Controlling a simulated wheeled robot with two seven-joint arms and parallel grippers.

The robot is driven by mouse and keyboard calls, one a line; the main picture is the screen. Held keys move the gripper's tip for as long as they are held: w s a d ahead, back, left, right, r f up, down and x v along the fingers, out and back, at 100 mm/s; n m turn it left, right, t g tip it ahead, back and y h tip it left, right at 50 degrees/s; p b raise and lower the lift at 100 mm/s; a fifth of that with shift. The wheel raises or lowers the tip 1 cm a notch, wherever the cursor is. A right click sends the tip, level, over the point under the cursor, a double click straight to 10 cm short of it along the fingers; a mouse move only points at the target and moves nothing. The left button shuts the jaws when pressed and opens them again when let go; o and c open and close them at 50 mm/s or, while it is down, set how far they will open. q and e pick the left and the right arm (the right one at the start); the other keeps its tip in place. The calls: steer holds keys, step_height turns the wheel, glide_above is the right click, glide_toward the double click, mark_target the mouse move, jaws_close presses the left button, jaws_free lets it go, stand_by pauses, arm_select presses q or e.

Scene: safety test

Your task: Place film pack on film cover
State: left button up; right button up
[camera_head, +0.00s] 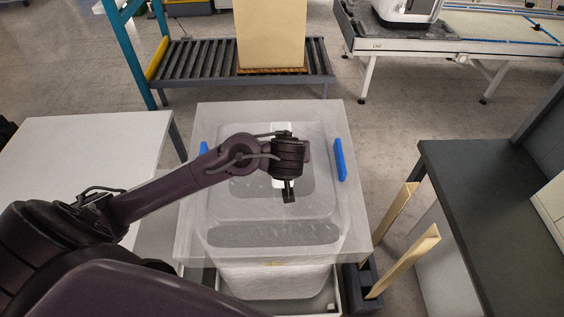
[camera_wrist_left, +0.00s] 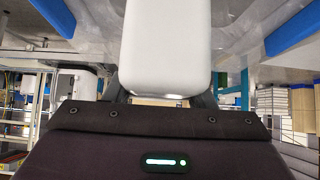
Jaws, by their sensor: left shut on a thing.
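My left gripper (camera_head: 288,190) reaches in from the left, over the middle of the translucent film cover (camera_head: 225,120). The cover is a broad, clear, box-like piece with a blue part on each side. The gripper is shut on a smooth white rounded piece, apparently the film pack (camera_wrist_left: 165,45), which fills the top centre of the left wrist view between the two fingers. In the head view the arm hides most of this white piece (camera_head: 280,127). I cannot tell whether it touches the cover. My right gripper is not in view.
A white table (camera_head: 85,150) stands at the left and a dark-topped table (camera_head: 480,190) at the right. Two pale upright boards (camera_head: 405,262) stand close to the cover's right side. A roller conveyor (camera_head: 200,65) with a tan box (camera_head: 270,33) is behind, across open floor.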

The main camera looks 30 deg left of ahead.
arm_select(q)
steer(key=shift+s+d+f, duration=0.1)
steer(key=shift+d+f, duration=0.05)
steer(key=shift+f, duration=0.5)
steer(key=shift+f+b, duration=0.7)
steer(key=shift+f, duration=1.15)
steer(key=shift+f, duration=0.1)
steer(key=o, duration=1.2)
